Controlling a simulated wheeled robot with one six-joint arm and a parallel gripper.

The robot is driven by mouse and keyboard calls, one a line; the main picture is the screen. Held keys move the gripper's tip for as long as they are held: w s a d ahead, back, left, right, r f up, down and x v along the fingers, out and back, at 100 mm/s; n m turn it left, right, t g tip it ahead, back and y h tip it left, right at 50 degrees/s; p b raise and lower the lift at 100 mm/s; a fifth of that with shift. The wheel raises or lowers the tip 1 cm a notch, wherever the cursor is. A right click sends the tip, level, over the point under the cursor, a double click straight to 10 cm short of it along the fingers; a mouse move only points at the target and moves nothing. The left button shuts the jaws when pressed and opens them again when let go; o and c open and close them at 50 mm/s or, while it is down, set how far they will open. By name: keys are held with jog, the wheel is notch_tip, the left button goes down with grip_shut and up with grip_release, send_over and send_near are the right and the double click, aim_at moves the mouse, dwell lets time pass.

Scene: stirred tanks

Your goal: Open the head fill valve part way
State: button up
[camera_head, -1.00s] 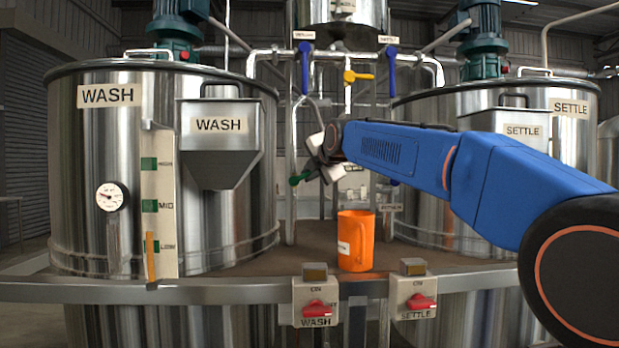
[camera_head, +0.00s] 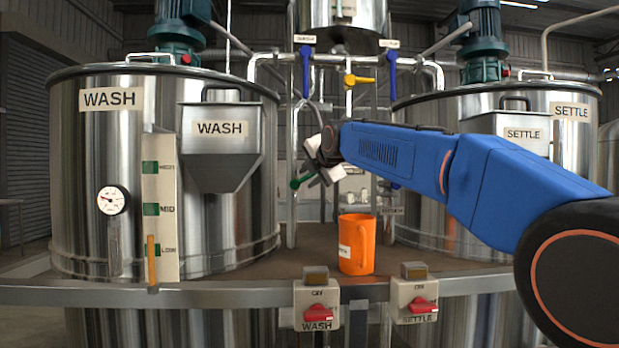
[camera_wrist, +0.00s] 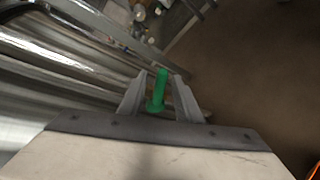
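A green valve handle (camera_head: 295,183) shows at the left of my gripper (camera_head: 314,178) in the head view, on the pipework between the two tanks. In the wrist view the green handle (camera_wrist: 158,92) stands between the two grey fingers of my gripper (camera_wrist: 160,80), with a narrow gap on each side. My gripper is open around it. Two blue handles (camera_head: 305,73) (camera_head: 392,74) hang down from the upper pipe, and a yellow handle (camera_head: 360,80) lies level between them. I cannot read which valve is the head fill; no label for the green one is legible.
The WASH tank (camera_head: 90,200) stands left and the SETTLE tank (camera_head: 440,105) right. An orange jug (camera_head: 364,243) is on the brown deck below my gripper. Switch boxes (camera_head: 317,306) (camera_head: 415,302) with red knobs sit on the front rail (camera_head: 200,294).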

jog(key=v, duration=1.7)
jog(key=shift+s, duration=0.15)
